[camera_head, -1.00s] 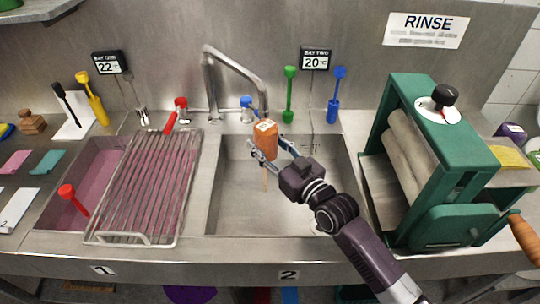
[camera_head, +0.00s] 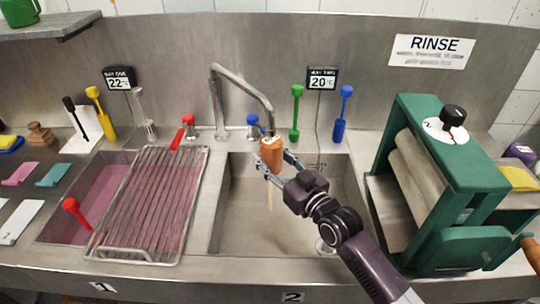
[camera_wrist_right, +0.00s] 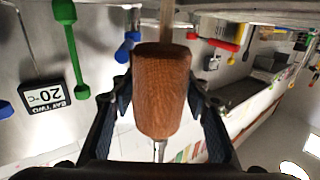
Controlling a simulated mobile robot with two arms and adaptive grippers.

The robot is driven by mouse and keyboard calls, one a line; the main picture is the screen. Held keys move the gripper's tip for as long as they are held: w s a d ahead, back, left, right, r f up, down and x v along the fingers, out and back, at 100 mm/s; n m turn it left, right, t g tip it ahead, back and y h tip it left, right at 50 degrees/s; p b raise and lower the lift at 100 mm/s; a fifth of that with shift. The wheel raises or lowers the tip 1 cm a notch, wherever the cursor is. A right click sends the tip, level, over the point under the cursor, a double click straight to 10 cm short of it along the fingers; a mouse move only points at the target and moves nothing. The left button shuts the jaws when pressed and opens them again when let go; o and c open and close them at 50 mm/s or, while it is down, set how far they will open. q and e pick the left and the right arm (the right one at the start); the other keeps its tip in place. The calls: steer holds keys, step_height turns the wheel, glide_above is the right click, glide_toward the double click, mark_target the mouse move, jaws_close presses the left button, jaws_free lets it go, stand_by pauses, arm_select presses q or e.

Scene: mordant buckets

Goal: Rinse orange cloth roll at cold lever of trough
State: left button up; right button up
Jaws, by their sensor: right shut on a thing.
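The orange cloth roll (camera_head: 271,154) is upright just under the spout of the tap (camera_head: 247,86), above the right basin of the trough (camera_head: 229,229). My right gripper (camera_head: 272,163) is shut around its sides. The right wrist view, which is upside down, shows the roll (camera_wrist_right: 162,90) between the two fingers. A thin clear stream meets the roll's top end and a brownish-orange stream leaves its lower end into the basin. The blue cold lever (camera_head: 253,121) is behind the roll, left of the spout tip. My left gripper is not in view.
A red lever (camera_head: 188,121) is left of the tap. A wire rack (camera_head: 148,203) covers much of the left basin, which holds pink liquid. A green roller press (camera_head: 447,180) stands close on the right. Green (camera_head: 296,112) and blue (camera_head: 342,113) tools stand behind the basin.

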stand_by(0.3)
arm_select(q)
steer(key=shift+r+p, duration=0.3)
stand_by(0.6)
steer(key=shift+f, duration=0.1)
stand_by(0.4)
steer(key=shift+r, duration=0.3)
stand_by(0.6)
